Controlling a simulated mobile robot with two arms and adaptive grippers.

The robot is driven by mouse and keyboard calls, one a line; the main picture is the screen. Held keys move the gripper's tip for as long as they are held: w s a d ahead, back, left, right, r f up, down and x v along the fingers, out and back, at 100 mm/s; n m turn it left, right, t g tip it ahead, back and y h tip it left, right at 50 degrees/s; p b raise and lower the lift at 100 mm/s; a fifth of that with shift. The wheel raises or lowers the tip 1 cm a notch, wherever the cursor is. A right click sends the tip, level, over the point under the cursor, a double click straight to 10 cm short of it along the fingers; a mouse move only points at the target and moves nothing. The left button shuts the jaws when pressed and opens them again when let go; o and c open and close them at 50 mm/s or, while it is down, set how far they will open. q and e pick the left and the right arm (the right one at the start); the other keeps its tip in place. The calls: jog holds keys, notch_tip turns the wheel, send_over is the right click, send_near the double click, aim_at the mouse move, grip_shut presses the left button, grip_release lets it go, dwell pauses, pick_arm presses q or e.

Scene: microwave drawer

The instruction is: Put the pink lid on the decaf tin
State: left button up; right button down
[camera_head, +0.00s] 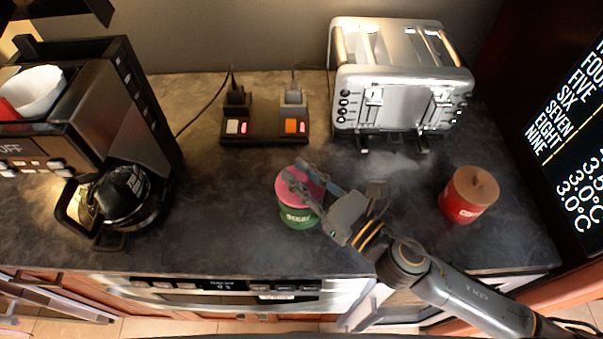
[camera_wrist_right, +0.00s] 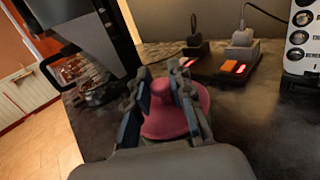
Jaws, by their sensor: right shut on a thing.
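The decaf tin (camera_head: 297,219) is green with a white label and stands upright on the dark counter, centre of the head view. The pink lid (camera_head: 287,191) is at the tin's mouth; I cannot tell whether it is fully seated. It also shows in the right wrist view (camera_wrist_right: 165,120), with its knob between my fingers. My right gripper (camera_head: 303,182) comes in from the right and is shut on the pink lid. The tin is hidden beneath the lid in the wrist view. My left gripper is not clearly visible.
A red tin (camera_head: 466,202) with a brown lid stands to the right. A silver toaster (camera_head: 400,85) and a small two-part device (camera_head: 264,127) with lit switches are behind. A coffee maker (camera_head: 112,190) with its carafe is at left. The counter around the decaf tin is clear.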

jog(key=shift+f, duration=0.6)
dwell(1.1)
jog(key=c, duration=0.6)
grip_release()
jog(key=shift+r, duration=0.1)
jog(key=shift+r+p, duration=3.5)
jog(key=shift+p, duration=0.05)
jog(key=shift+f, duration=0.1)
